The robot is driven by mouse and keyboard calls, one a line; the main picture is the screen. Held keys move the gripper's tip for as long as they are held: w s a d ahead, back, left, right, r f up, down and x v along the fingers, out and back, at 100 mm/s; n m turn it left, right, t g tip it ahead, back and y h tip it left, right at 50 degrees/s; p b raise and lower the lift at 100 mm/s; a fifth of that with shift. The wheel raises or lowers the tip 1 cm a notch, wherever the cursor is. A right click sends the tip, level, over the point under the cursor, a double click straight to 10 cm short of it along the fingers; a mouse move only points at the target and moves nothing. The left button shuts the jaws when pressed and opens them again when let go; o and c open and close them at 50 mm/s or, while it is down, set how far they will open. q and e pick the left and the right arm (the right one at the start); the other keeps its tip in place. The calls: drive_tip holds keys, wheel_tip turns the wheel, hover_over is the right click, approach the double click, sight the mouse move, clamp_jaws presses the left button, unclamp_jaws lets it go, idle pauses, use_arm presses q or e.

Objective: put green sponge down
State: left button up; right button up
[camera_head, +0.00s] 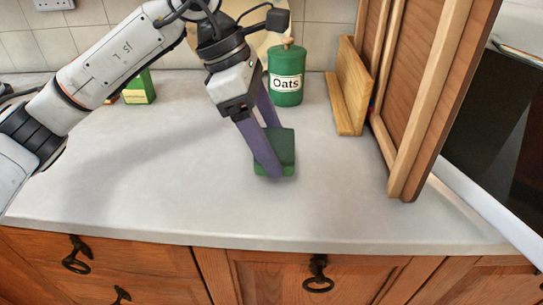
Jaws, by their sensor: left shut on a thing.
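My left gripper (269,149) reaches down from the upper left to the middle of the worktop, with long purple fingers. It is shut on the green sponge (284,150), a dark green block with a finger in front of part of it. The sponge is at or just above the pale grey worktop (185,190); I cannot tell whether it touches. My right gripper is not in view.
A green Oats canister (286,92) stands behind the sponge. A wooden board stand (348,92) and an open wooden cupboard door (424,95) are on the right. A green box (140,90) stands at the back left. The front worktop is clear.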

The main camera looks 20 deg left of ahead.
use_arm(q)
drive_tip(key=shift+f, duration=1.65)
drive_tip(key=shift+f, duration=0.25)
drive_tip(key=o, duration=1.1)
drive_tip(key=shift+r, duration=0.1)
drive_tip(key=shift+r, duration=0.2)
drive_tip(key=v, duration=1.2)
drive_tip(key=shift+p, duration=0.35)
drive_tip(key=shift+f, duration=0.1)
